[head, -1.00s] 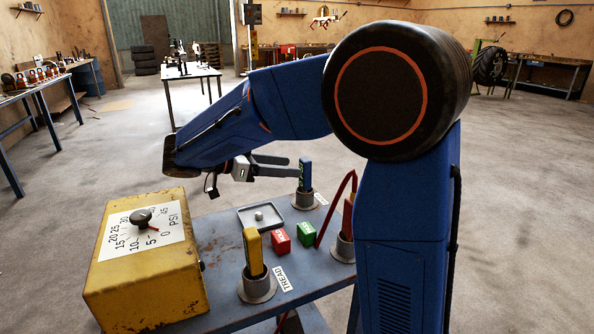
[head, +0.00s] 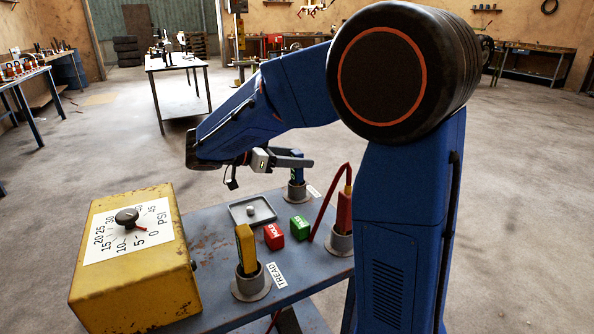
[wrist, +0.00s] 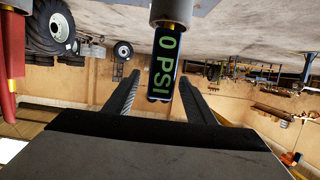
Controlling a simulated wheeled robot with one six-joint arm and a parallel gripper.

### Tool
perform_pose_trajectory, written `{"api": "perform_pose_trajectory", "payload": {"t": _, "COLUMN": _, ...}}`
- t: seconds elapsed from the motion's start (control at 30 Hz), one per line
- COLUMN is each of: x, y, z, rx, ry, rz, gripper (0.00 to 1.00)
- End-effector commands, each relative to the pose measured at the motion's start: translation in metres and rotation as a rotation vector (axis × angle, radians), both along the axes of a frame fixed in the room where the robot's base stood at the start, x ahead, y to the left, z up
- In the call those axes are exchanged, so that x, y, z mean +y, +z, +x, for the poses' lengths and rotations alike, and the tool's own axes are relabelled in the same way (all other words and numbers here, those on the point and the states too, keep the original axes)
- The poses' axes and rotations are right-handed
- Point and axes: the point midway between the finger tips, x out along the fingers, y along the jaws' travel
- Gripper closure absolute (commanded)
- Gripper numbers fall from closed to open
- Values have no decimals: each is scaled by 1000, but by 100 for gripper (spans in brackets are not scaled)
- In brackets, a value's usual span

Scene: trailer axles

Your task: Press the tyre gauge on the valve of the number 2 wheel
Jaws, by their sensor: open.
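The tyre gauge (head: 297,173) is a slim blue tool standing upright in a grey cup holder (head: 297,192) at the far end of the blue cart. The wrist view, upside down, shows its dark face with green "0 PSI" text (wrist: 165,62). My gripper (head: 305,163) is open at the gauge's upper part. In the wrist view the gauge is in line between the two spread fingers (wrist: 158,98); I cannot tell whether either finger touches it. I see no number 2 marking on any wheel, and no valve is distinguishable.
A yellow PSI dial box (head: 135,260), a yellow tool (head: 246,250), a red tool (head: 344,212), red (head: 273,236) and green (head: 300,228) blocks and a small tray (head: 238,214) crowd the cart. A large tyre (wrist: 50,25) and smaller wheel (wrist: 123,50) show behind. Open floor surrounds the cart.

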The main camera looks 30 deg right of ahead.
Motion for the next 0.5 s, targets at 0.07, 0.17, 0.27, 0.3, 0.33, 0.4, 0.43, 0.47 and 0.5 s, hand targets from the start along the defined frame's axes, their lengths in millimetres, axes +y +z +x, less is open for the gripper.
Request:
{"api": "perform_pose_trajectory", "payload": {"t": 0.07, "x": -9, "y": -3, "z": 0, "rx": 1, "ry": -3, "rz": 0, "gripper": 50}}
{"api": "perform_pose_trajectory", "payload": {"t": 0.17, "x": -23, "y": -6, "z": 1, "rx": 0, "ry": -4, "rz": 0, "gripper": 50}}
{"api": "perform_pose_trajectory", "payload": {"t": 0.27, "x": -35, "y": -10, "z": 1, "rx": 1, "ry": -3, "rz": 0, "gripper": 50}}
{"api": "perform_pose_trajectory", "payload": {"t": 0.3, "x": -38, "y": -11, "z": 1, "rx": 1, "ry": -2, "rz": 0, "gripper": 50}}
{"api": "perform_pose_trajectory", "payload": {"t": 0.33, "x": -39, "y": -12, "z": 1, "rx": 1, "ry": -2, "rz": 0, "gripper": 50}}
{"api": "perform_pose_trajectory", "payload": {"t": 0.4, "x": -41, "y": -12, "z": 1, "rx": 0, "ry": -1, "rz": 0, "gripper": 50}}
{"api": "perform_pose_trajectory", "payload": {"t": 0.43, "x": -41, "y": -12, "z": 1, "rx": 0, "ry": -1, "rz": 0, "gripper": 50}}
{"api": "perform_pose_trajectory", "payload": {"t": 0.47, "x": -41, "y": -12, "z": 1, "rx": 0, "ry": -1, "rz": 0, "gripper": 50}}
{"api": "perform_pose_trajectory", "payload": {"t": 0.5, "x": -40, "y": -12, "z": 1, "rx": 0, "ry": -1, "rz": 0, "gripper": 50}}
